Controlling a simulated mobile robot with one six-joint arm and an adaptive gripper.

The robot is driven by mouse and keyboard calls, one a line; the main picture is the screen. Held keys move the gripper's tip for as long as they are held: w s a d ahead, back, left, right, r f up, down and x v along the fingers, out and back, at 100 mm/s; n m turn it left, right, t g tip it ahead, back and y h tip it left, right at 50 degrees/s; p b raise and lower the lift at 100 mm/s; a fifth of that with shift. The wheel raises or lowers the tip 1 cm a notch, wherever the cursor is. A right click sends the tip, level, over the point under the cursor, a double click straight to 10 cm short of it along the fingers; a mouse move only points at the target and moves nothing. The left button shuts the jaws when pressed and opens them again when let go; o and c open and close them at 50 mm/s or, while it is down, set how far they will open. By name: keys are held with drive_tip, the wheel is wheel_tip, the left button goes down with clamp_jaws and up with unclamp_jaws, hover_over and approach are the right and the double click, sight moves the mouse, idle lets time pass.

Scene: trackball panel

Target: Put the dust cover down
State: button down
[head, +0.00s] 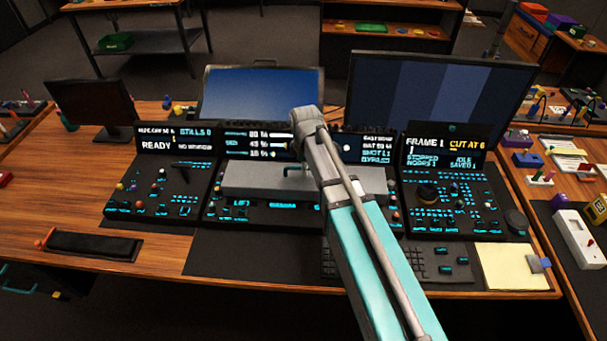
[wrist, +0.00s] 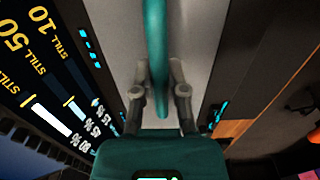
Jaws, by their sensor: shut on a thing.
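The dust cover (head: 245,181) is a long grey slab with a teal handle (head: 287,170). In the head view it lies across the middle console panel (head: 240,210), hiding part of its keys and the lower edge of its screen. I cannot tell whether it touches the panel or hangs just above it. In the wrist view the grey cover (wrist: 118,35) fills the middle, and its handle (wrist: 156,45) runs down between my fingers. My gripper (wrist: 160,92) is shut on the handle. In the head view my arm hides the cover's right part.
Left (head: 150,195) and right (head: 440,200) console panels flank the middle one. Monitors (head: 440,95) stand behind. A black pad (head: 95,244) lies at front left, a keyboard (head: 435,262) and yellow notepad (head: 508,266) at front right. The dark mat (head: 250,260) in front is bare left of my arm.

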drive_tip(key=shift+f, duration=0.45)
drive_tip(key=c, duration=0.7)
unclamp_jaws()
drive_tip(key=shift+r, duration=0.15)
wheel_tip(320, 180, up, 12)
drive_tip(key=p, duration=1.1)
drive_tip(key=shift+p, duration=0.4)
drive_tip(key=s+d+m, duration=0.4)
drive_tip(key=d+m, duration=0.2)
drive_tip(key=s+d+m, duration=0.5)
drive_tip(key=d, duration=0.1)
drive_tip(key=s+d+m, duration=0.4)
drive_tip(key=d+m, duration=0.2)
drive_tip(key=d, duration=0.1)
drive_tip(key=shift+s+m, duration=0.15)
drive_tip(key=shift+m, duration=0.15)
